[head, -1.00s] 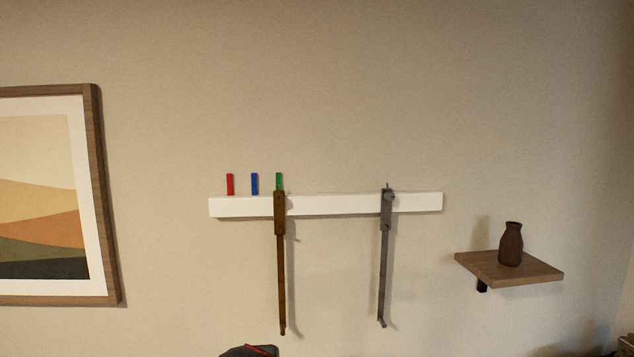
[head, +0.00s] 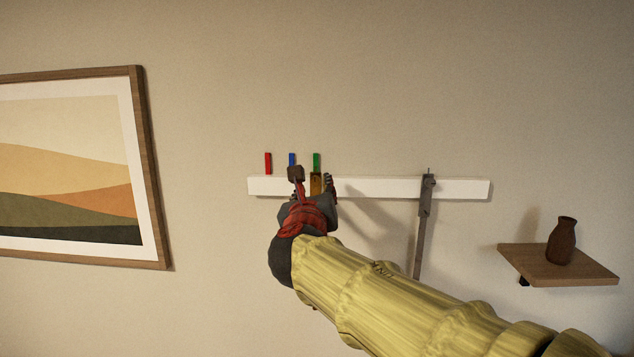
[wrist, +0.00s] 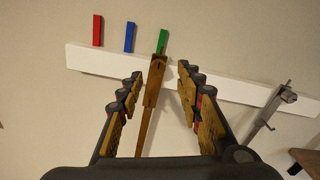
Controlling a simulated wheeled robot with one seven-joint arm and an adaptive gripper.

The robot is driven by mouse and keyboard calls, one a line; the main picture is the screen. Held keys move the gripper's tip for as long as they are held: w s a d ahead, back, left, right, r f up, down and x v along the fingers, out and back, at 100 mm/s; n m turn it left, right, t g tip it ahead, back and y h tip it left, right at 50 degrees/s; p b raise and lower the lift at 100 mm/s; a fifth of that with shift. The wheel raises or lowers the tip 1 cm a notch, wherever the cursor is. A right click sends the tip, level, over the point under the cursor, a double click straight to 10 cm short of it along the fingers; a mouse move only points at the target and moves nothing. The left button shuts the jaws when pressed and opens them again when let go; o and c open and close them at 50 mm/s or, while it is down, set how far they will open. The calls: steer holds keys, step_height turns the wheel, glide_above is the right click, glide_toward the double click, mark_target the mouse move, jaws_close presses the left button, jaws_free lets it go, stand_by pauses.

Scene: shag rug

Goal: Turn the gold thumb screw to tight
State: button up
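The gold piece (head: 316,186), which I take to be the thumb screw, is a long brown-gold bar hanging on a white wall rail (head: 375,187). In the wrist view the gold piece (wrist: 153,76) stands nearly upright, its narrow top end overlapping the green marker (wrist: 163,40). My gripper (head: 312,178) is in front of it and hides its lower part in the head view. In the wrist view my gripper (wrist: 160,73) is open, with one finger on each side of the gold piece and gaps on both sides. Contact is not visible.
A red marker (head: 268,163) and a blue marker (head: 292,159) stand left of the green one. A grey hanging bar (head: 425,200) is to the right on the rail. A shelf (head: 590,272) with a brown vase (head: 562,241) is further right; a framed picture (head: 156,170) is left.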

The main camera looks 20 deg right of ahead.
mark_target(315, 182)
steer(key=x, duration=0.4)
steer(key=shift+a+p, duration=0.15)
steer(key=shift+p, duration=0.2)
steer(key=shift+w, duration=0.45)
steer(key=c, duration=0.4)
jaws_close()
